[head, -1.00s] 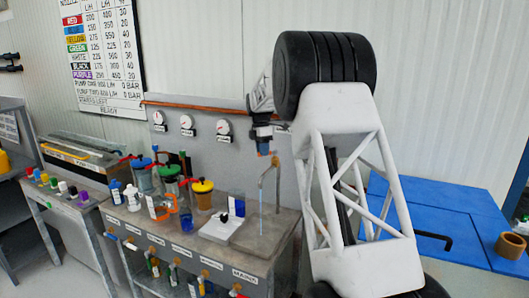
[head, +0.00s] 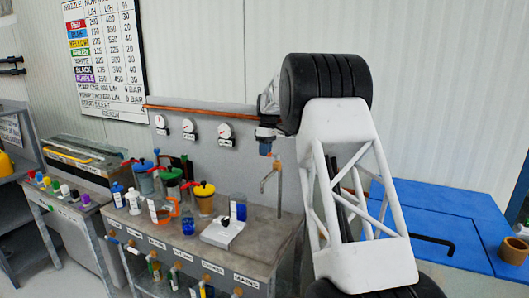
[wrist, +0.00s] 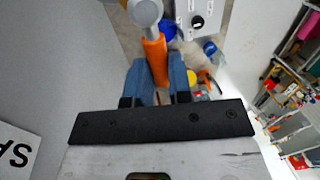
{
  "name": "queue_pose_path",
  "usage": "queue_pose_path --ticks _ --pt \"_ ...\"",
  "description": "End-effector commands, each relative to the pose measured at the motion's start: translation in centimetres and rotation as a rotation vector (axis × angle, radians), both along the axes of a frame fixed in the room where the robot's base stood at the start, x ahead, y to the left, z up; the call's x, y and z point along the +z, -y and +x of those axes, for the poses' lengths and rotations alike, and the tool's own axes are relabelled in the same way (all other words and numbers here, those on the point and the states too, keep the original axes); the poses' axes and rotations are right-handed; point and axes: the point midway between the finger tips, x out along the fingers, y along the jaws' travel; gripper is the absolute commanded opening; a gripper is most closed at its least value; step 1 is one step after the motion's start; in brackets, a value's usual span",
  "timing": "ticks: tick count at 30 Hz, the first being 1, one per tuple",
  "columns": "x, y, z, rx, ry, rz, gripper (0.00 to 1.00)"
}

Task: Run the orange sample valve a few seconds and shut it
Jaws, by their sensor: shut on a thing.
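The orange sample valve handle (wrist: 154,60) sits between the blue fingers of my gripper (wrist: 164,82) in the wrist view, and the fingers are shut on it. The handle joins a round grey valve body (wrist: 145,12) at the top of that view. In the head view my gripper (head: 265,149) is just above the metal spout (head: 271,180) at the back panel. No water stream shows under the spout. The handle is mostly hidden by the fingers in the head view.
Pressure gauges (head: 224,131) and a copper pipe (head: 200,110) line the panel. A blue surface (head: 450,220) lies right.

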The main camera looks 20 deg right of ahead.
Motion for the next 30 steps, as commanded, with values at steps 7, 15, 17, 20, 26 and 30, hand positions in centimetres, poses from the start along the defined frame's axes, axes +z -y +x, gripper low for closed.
queue_pose_path --ticks 7,15,17,20,26,30 --pt "0.13 0.22 0.16 -0.045 0.002 0.000 0.00" --pt "0.13 0.24 0.17 -0.047 0.002 -0.001 0.00" --pt "0.14 0.24 0.17 -0.047 0.002 -0.001 0.00" --pt "0.12 0.24 0.17 -0.047 0.002 -0.001 0.33" --pt "0.06 0.21 0.17 -0.046 0.001 0.000 0.45" --pt "0.04 0.21 0.16 -0.046 0.001 -0.001 0.45"
